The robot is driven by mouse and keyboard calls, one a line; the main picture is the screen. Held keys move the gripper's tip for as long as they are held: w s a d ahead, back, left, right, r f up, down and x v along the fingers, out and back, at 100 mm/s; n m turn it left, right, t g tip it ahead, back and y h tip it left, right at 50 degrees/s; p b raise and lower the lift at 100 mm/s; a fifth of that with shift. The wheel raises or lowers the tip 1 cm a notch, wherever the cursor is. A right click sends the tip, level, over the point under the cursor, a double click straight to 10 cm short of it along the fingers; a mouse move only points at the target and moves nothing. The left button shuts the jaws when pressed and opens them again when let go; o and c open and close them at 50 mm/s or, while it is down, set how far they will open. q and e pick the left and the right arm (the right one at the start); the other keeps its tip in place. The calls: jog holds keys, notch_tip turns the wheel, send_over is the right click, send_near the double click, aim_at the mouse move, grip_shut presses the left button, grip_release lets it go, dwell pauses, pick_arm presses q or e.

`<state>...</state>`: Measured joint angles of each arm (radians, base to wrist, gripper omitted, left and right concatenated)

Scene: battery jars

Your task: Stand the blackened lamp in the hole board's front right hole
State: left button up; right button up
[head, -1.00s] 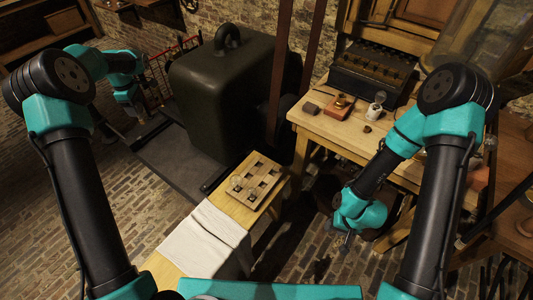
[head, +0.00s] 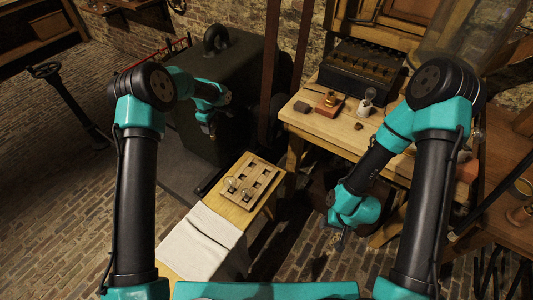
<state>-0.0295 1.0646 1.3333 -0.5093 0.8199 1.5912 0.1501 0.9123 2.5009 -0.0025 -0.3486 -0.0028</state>
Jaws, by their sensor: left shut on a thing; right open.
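The wooden hole board (head: 264,163) lies on a light wooden bench. Two clear-looking glass lamps show at its near end, one at the left (head: 230,183) and one to its right (head: 247,192). Several dark square holes behind them look empty. My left gripper (head: 209,129) is beyond and left of the board, in front of the dark green cabinet, and is shut on a small dark thing. This may be the blackened lamp, but its outline is too small and dark to tell. My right gripper (head: 343,238) hangs open, right of the board and in front of the table.
A white cloth (head: 200,240) covers the near part of the bench. The dark green cabinet (head: 225,70) stands behind. The table (head: 330,125) at the right holds a brick-coloured block (head: 329,104), a white jar (head: 364,108) and a dark rack (head: 363,72). Above the board is clear.

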pick_arm(q)
jog(key=s+d+f+m, duration=0.2)
jog(key=d+f, duration=0.4)
jog(key=d, duration=0.6)
jog(key=s+d+f+m, duration=0.2)
jog(key=s+d+f, duration=0.2)
jog(key=d, duration=0.8)
jog(key=shift+f+m, duration=0.4)
jog(key=shift+f, duration=0.5)
jog(key=shift+f, duration=0.1)
jog(key=shift+f, duration=2.2)
jog(key=shift+f, duration=1.65)
jog(key=o, duration=1.1)
